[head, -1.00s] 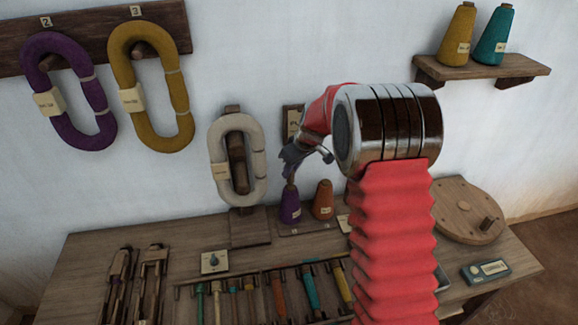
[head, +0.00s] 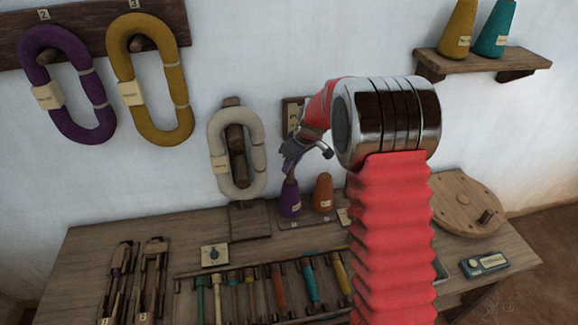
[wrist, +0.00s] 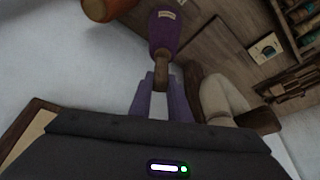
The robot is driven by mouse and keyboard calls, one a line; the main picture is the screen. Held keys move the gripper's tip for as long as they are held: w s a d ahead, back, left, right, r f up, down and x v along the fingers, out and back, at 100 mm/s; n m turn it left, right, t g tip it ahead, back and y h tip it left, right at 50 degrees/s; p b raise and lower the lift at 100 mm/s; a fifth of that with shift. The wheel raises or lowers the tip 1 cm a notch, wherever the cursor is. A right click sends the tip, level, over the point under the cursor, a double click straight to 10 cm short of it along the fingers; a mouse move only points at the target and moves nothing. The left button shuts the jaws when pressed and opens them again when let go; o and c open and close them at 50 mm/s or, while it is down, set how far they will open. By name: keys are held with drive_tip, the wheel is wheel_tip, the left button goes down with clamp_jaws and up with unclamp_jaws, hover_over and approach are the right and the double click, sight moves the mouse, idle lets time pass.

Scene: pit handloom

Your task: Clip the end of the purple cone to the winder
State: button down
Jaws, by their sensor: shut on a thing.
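The purple cone (head: 289,202) stands upright on the back of the workbench, beside an orange cone. In the wrist view the purple cone (wrist: 166,36) shows its label and its brown tip. My gripper (head: 290,172) points down at the cone's top. In the wrist view the fingers of my gripper (wrist: 161,88) are on either side of the brown tip, shut on it. No loose yarn end can be made out. A round wooden disc with a peg (head: 463,203) lies at the bench's right; I cannot tell if it is the winder.
The orange cone (head: 323,193) is close on the right. A white skein (head: 218,160) hangs on a wooden stand close on the left. A rack of colored bobbins (head: 270,288) lies in front. Yellow and teal cones stand on a wall shelf (head: 485,62).

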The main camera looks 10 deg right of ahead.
drive_tip(key=shift+r, duration=2.4)
drive_tip(key=s+f+m+h, duration=0.2)
drive_tip(key=s+m, duration=0.4)
drive_tip(key=s, duration=0.7)
drive_tip(key=shift+s+a+t, duration=0.2)
drive_tip(key=shift+t, duration=0.1)
drive_tip(key=shift+s, duration=0.1)
